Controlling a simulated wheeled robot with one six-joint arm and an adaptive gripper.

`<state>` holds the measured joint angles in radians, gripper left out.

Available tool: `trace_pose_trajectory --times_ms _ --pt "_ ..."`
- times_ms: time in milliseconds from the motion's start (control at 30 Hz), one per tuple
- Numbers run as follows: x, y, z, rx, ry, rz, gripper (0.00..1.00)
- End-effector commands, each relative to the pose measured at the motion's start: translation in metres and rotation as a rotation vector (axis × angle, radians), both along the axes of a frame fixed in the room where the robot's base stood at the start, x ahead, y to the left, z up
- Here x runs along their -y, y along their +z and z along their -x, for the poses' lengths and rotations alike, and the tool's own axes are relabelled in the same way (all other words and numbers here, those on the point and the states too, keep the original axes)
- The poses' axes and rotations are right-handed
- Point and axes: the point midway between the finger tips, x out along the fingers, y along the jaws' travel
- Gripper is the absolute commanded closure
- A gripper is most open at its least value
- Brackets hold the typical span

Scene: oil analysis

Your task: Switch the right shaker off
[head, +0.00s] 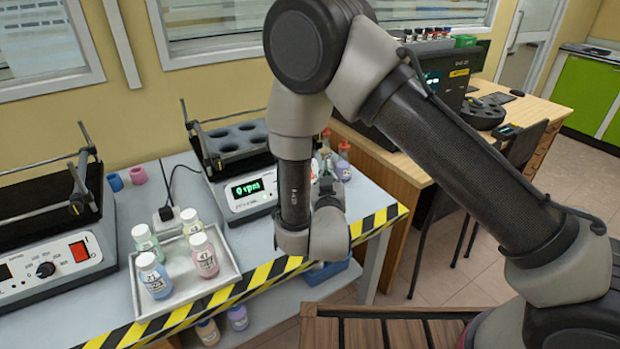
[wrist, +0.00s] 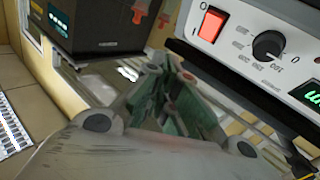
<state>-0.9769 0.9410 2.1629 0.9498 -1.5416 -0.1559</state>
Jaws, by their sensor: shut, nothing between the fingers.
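The right shaker (head: 241,207) is a white box with a dark rack on top. Its green display is lit and reads 0 rpm in the head view. My arm hides the right end of its panel there. In the wrist view, upside down, its panel shows a bright red rocker switch (wrist: 213,25), a black knob (wrist: 267,45) and part of the green display (wrist: 311,93). My gripper (wrist: 188,88) is shut and empty, its tips just below the switch in the picture, seemingly apart from it.
The left shaker (head: 58,268) has its own red switch and knob. A tray (head: 222,282) with several capped bottles stands in front, between the shakers. Red-topped bottles (head: 343,163) stand close behind my gripper. The striped table edge (head: 265,273) runs below my arm.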

Motion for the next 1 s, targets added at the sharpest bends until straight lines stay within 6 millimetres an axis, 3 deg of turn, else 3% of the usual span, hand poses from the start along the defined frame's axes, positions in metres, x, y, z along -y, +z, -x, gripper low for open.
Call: trace_pose_trajectory --times_ms 500,1000 --pt "-0.03 -0.038 -0.046 -0.001 0.0 -0.001 1.0" --pt "-0.036 -0.045 -0.054 -0.001 0.0 0.0 1.0"
